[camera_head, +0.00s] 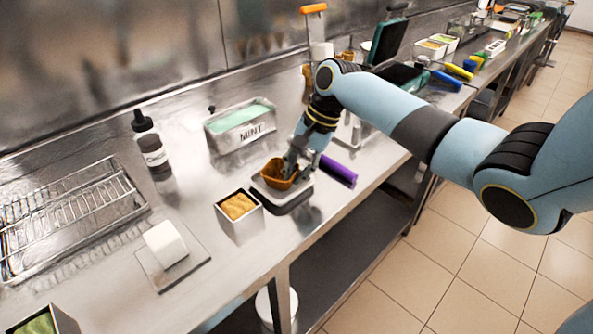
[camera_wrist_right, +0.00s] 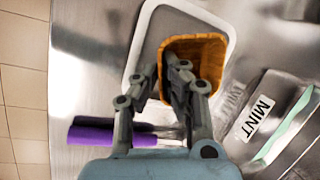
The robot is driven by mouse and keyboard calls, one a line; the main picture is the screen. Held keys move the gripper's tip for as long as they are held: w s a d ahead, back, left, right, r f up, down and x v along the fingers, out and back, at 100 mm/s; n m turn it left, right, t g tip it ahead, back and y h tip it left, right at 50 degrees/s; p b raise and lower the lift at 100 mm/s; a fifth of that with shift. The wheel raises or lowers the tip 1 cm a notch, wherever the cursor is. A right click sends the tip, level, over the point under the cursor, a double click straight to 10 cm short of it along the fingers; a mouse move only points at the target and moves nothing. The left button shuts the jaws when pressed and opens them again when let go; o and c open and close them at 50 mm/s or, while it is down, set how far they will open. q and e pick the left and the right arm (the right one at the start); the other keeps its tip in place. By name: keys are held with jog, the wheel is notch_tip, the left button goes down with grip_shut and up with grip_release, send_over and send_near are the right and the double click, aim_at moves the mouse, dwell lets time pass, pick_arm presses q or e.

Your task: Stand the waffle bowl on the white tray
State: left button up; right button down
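The waffle bowl (camera_head: 275,176) is brown with its opening upward. It is at the white tray (camera_head: 291,207), which has a white rim and a grey inside. In the right wrist view the bowl (camera_wrist_right: 206,48) overlaps the inside of the tray (camera_wrist_right: 133,62), toward its right side. I cannot tell whether its base touches the tray. My right gripper (camera_head: 290,168) is at the bowl's side. In the wrist view its fingertips (camera_wrist_right: 163,68) lie close together on either side of the bowl's wall, seemingly pinching it. My left gripper is not in view.
A filled metal tub (camera_head: 240,221) stands just left of the tray. The MINT container (camera_head: 241,127) is behind, and a purple-handled tool (camera_head: 338,170) lies to the right. A white block (camera_head: 165,243), a dark-capped bottle (camera_head: 150,148) and a wire rack (camera_head: 70,216) are farther left.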

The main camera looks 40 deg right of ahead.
jog(key=shift+f, duration=0.15)
jog(key=c, duration=1.8)
grip_release()
jog(key=shift+o, duration=0.2)
jog(key=v, duration=1.2)
jog(key=shift+r+b, duration=0.2)
jog(key=shift+b, duration=0.1)
jog(key=shift+f, duration=0.1)
